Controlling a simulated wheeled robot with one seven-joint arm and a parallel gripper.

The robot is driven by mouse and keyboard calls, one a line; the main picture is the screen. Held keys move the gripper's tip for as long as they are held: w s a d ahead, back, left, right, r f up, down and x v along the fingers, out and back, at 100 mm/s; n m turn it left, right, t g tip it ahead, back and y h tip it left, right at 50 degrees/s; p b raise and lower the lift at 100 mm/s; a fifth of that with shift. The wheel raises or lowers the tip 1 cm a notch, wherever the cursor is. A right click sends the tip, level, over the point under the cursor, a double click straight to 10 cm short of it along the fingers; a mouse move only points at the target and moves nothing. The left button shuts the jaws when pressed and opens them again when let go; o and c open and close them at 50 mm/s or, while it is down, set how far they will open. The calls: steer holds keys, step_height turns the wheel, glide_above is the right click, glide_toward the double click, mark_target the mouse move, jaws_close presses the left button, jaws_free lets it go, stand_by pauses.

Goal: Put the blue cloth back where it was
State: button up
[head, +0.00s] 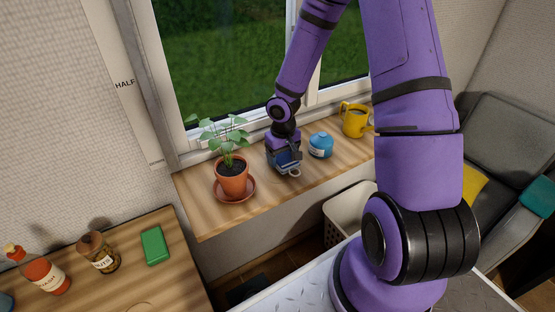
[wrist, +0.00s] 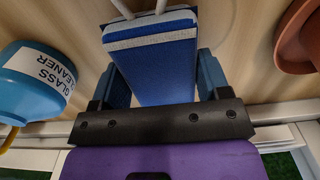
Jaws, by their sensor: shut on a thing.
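The blue cloth (wrist: 155,62) is a folded blue block with a pale stripe. My gripper (wrist: 162,84) is shut on it, with one dark blue finger on each side. In the head view my gripper (head: 284,162) is low over the wooden window sill (head: 208,218), between the potted plant and the blue bottle. The cloth shows there only as a small blue patch (head: 287,157), mostly hidden by the gripper. I cannot tell whether it touches the sill. A pale pronged thing (wrist: 148,14) shows just beyond the cloth's striped end.
A potted plant (head: 232,178) on a saucer stands left of my gripper. A blue glass cleaner bottle (head: 320,146) and a yellow mug (head: 355,122) stand right. A pale basket (head: 345,212) stands below the sill.

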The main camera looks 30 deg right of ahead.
steer(key=shift+f, duration=0.55)
steer(key=o, duration=0.8)
steer(key=shift+f, duration=0.1)
step_height(320, 180, up, 12)
step_height(320, 180, up, 10)
steer(key=t+h, duration=0.1)
steer(key=h, duration=0.1)
glide_above(283, 156)
steer(key=s+a, duration=0.1)
steer(key=s, duration=0.3)
steer(key=s+a+r+t, duration=0.1)
steer(key=s+a+r, duration=0.1)
steer(key=s+r, duration=0.3)
steer(key=s+a+r+t+y, duration=0.1)
steer(key=s+r+t, duration=0.1)
steer(key=s+r, duration=0.4)
steer(key=s+a+r+t+y, duration=0.1)
steer(key=s+a+r, duration=0.1)
steer(key=s+r, duration=0.3)
steer(key=shift+s+a+r, duration=0.15)
steer(key=shift+s+r, duration=0.05)
steer(key=shift+s, duration=0.7)
steer(key=shift+s+a+r, duration=0.15)
steer(key=shift+s+r, duration=0.05)
steer(key=shift+s, duration=0.65)
